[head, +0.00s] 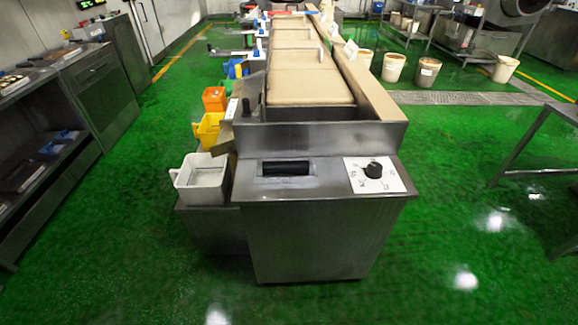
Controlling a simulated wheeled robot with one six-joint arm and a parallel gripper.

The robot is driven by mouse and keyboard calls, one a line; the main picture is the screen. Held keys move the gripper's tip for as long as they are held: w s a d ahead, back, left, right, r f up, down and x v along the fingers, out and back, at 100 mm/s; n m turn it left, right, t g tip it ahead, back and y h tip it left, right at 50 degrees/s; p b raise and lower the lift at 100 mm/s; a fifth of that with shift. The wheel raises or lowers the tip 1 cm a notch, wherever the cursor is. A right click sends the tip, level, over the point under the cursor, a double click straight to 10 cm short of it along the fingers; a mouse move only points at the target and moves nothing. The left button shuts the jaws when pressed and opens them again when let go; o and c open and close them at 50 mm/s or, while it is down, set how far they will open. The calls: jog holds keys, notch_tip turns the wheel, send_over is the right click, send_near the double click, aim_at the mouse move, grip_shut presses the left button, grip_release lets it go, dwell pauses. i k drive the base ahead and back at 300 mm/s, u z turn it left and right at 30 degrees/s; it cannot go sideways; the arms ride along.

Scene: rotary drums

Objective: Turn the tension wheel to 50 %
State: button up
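A steel machine front (312,235) stands in the middle of the head view. On its sloped top, at left, a black horizontal cylinder (286,168) sits in a recessed slot. At right, a round black knob (374,170) sits on a white dial plate (400,184) with dark marks around it. The marks are too small to read, and I cannot tell the knob's exact setting. No label shows which of the two is the tension wheel. My gripper is not in view.
A long conveyor with a tan belt (305,85) runs away behind the panel. A white bin (200,180), a yellow bin (207,130) and an orange bin (214,99) stand along its left. A steel bench (100,85) is further left. Green floor is clear on both sides.

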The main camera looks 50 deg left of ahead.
aim_at(373, 171)
jog(key=u, duration=1.55)
jog(key=i, duration=1)
